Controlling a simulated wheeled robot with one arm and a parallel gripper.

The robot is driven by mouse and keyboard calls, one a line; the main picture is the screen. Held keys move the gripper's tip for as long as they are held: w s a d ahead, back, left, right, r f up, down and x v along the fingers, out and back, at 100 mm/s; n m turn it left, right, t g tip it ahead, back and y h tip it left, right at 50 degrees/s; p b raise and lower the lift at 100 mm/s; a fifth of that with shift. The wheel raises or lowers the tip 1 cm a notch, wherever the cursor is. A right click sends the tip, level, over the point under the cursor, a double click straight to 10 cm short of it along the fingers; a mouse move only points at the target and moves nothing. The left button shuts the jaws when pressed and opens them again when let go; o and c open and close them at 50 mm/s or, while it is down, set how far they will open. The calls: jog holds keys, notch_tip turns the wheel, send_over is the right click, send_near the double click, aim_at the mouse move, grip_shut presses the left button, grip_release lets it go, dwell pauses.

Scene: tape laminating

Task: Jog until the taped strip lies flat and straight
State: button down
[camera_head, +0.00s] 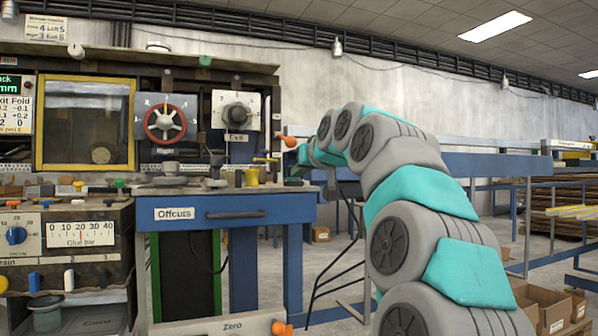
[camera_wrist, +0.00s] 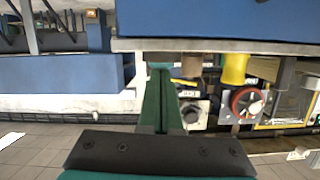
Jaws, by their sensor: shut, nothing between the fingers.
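The machine has a red handwheel (camera_head: 165,123) labelled "Right" and a grey knob (camera_head: 237,115) labelled "Exit". To their left is a yellow-framed window (camera_head: 86,122). A display (camera_head: 10,84), cut off by the left edge, reads "mm". I cannot make out a taped strip in either view. My gripper (camera_head: 296,180) is at the right end of the workbench, right of the knob. In the wrist view, which is upside down, the dark green fingers of my gripper (camera_wrist: 160,72) are together and empty, with the handwheel (camera_wrist: 247,104) and knob (camera_wrist: 193,114) beyond to the right.
The blue bench has an "Offcuts" drawer (camera_head: 235,214). A yellow pot (camera_head: 252,177) stands on its top, and an orange-tipped lever (camera_head: 290,142) sticks out nearby. A glue bar panel (camera_head: 82,235) is at left. Blue rails (camera_head: 500,164) and cardboard boxes (camera_head: 548,306) are at right.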

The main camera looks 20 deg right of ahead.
jog(key=v, duration=0.7)
jog(key=shift+s, duration=0.35)
jog(key=s+a+f+n+g, duration=0.1)
jog(key=s+a+f+g, duration=0.25)
jog(key=f, duration=0.65)
jog(key=s+a+f+g+y, duration=0.1)
jog(key=s+a+f+g, duration=0.3)
jog(key=f, duration=0.6)
jog(key=s+a+f+n+g, duration=0.1)
jog(key=s+a+f, duration=0.1)
jog(key=a+f, duration=0.5)
jog(key=s+d+f+m+g+h, duration=0.1)
jog(key=s+f+g, duration=0.7)
jog(key=s+f, duration=2)
jog(key=shift+s+d+f, duration=0.15)
jog(key=shift+s+d, duration=0.2)
jog(key=shift+s, duration=0.45)
